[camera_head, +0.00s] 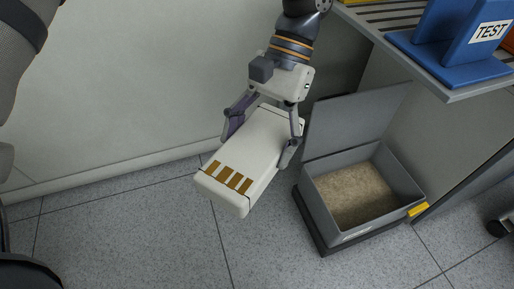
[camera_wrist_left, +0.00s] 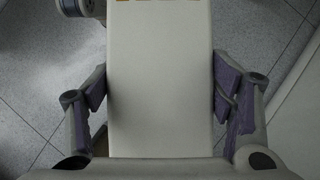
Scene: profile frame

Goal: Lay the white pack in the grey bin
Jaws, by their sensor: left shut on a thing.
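The white pack (camera_head: 249,155) is a long white block with brown-gold contact strips on its near end. My left gripper (camera_head: 264,128) is shut on it, one finger on each long side, and holds it tilted above the floor. In the left wrist view the pack (camera_wrist_left: 160,85) fills the middle between the purple-padded fingers of the gripper (camera_wrist_left: 160,98). The grey bin (camera_head: 327,228) stands open on the floor to the right of the pack, its lid raised at the back. A brown, grainy layer covers its bottom. My right gripper is not in view.
A shelf (camera_head: 455,92) with blue stands (camera_head: 477,45), one marked TEST, overhangs behind and right of the bin. A yellow tag (camera_head: 418,209) is at the bin's right side. A pale wall (camera_head: 140,85) is behind; the tiled floor (camera_head: 130,235) at left front is clear.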

